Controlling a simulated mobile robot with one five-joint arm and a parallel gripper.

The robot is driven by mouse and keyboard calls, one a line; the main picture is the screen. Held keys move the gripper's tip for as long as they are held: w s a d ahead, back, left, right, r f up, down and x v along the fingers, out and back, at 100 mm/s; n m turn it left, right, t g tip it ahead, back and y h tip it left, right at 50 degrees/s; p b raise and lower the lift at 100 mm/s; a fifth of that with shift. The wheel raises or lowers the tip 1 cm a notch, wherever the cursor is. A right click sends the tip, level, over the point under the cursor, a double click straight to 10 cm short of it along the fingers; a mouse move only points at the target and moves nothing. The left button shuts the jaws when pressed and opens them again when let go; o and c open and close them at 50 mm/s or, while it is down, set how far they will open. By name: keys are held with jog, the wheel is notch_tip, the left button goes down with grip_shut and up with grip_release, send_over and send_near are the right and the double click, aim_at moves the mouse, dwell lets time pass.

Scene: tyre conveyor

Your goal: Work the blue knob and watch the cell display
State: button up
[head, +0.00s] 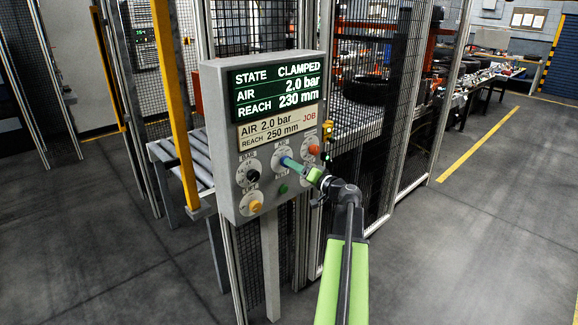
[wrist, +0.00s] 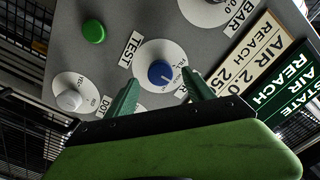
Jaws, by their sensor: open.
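The blue knob (wrist: 161,72) sits on a round white dial in the wrist view, with a pale pointer mark on its face. My gripper (wrist: 161,86) is open, one finger on either side of the knob's near edge; I cannot tell whether they touch it. In the head view my gripper (head: 291,164) reaches the panel from the right and partly covers the blue knob's dial. The cell display (head: 278,86) reads STATE CLAMPED, AIR 2.0 bar, REACH 230 mm. The job plate (head: 278,127) below it reads AIR 2.0 bar, REACH 250 mm.
The grey panel (head: 226,135) also carries a black knob (head: 252,175), an orange knob (head: 255,205), a green button (head: 283,188) and a red button (head: 314,149). A yellow post (head: 174,100) and mesh fence (head: 385,130) stand near. The floor at right is clear.

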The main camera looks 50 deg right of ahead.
jog(key=s, duration=1.3)
jog(key=shift+s+a, duration=0.25)
jog(key=shift+a, duration=0.2)
jog(key=w+a+f+n+g+y, duration=0.2)
jog(key=w+a+f, duration=0.25)
jog(key=a, duration=0.35)
jog(key=w+a+f+n+g+y, duration=0.1)
jog(key=w+a+f+g+y, duration=0.15)
jog(key=w+a, duration=0.45)
jog(key=w+a+f+n+g+y, duration=0.25)
jog(key=a+f, duration=0.25)
jog(key=a, duration=0.5)
jog(key=s+a+f+n+g+h, duration=0.1)
jog(key=a+f+g+h, duration=0.1)
jog(key=a, duration=0.8)
jog(key=s+a+f+n+g+h, duration=0.2)
jog(key=a+f+g, duration=0.3)
jog(key=a, duration=0.4)
jog(key=s+a+f+n+g+h, duration=0.1)
jog(key=a+f+g, duration=0.3)
jog(key=a, duration=0.6)
jog(key=shift+s+a+f+h, duration=0.3)
jog(key=shift+a+f+h, duration=0.05)
jog(key=shift+f+h, duration=0.05)
